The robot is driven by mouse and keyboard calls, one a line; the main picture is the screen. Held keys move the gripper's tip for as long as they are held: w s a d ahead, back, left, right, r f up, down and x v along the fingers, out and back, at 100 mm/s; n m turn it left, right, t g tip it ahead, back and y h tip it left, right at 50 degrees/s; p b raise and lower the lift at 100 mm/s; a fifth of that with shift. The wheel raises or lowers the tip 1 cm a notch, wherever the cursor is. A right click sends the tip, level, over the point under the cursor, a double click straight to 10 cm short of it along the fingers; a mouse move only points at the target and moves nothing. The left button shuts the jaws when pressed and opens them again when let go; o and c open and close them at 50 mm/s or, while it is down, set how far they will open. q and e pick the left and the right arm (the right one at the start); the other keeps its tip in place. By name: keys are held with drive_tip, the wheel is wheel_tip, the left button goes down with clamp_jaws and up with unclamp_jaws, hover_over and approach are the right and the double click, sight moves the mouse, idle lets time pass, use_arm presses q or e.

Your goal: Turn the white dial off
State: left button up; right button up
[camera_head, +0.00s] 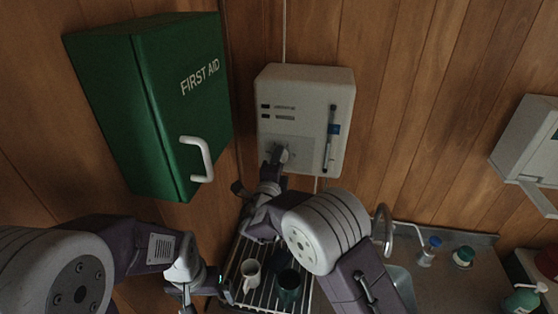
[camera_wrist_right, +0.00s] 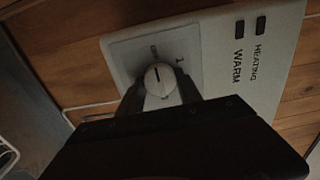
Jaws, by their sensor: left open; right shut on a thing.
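The white dial (camera_wrist_right: 158,76) sits on a grey plate on the front of a white wall box (camera_head: 305,88). The right wrist view shows a dark line on its face, pointing roughly up in the picture toward a small mark; a "1" is printed to the right of that mark. My right gripper (camera_wrist_right: 162,92) has one finger on each side of the dial and is shut on it. In the head view my right gripper (camera_head: 276,160) reaches up to the box's lower left and mostly hides the dial. My left gripper (camera_head: 208,284) is open and empty at the lower left.
A green first aid cabinet (camera_head: 158,100) with a white handle hangs close left of the box. Below, a rack (camera_head: 246,300) holds a white mug (camera_head: 250,272) and a dark green cup (camera_head: 289,285). A counter with a tap and bottles lies right.

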drive_tip(key=o, duration=1.4)
drive_tip(key=shift+c, duration=0.2)
drive_tip(key=s+a+b, duration=0.2)
drive_tip(key=s+b, duration=0.2)
drive_tip(key=s, duration=0.5)
drive_tip(key=shift+w, duration=0.1)
drive_tip(key=shift+d+f, duration=0.1)
drive_tip(key=shift+d, duration=0.05)
